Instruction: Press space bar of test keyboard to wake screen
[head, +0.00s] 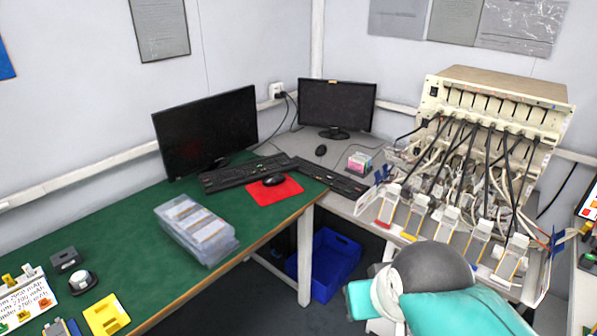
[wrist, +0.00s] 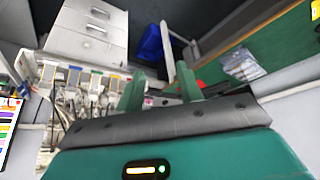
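Two black keyboards show in the head view. One keyboard (head: 330,178) lies on the grey bench beside the cell tester, and another keyboard (head: 245,173) lies on the green table. A dark screen (head: 337,105) stands behind on the grey bench, and a larger dark screen (head: 207,130) stands on the green table. No label tells which keyboard is the test one. My gripper (wrist: 160,86) has its two green fingers apart with nothing held between them. In the head view my teal arm is at the lower right, in front of the benches and apart from both keyboards.
The cell tester (head: 497,100) with many cables and cell holders fills the right of the grey bench. A black mouse (head: 273,180) lies on a red mat (head: 289,190). Clear boxes (head: 196,229) sit on the green table. A blue bin (head: 327,262) stands below.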

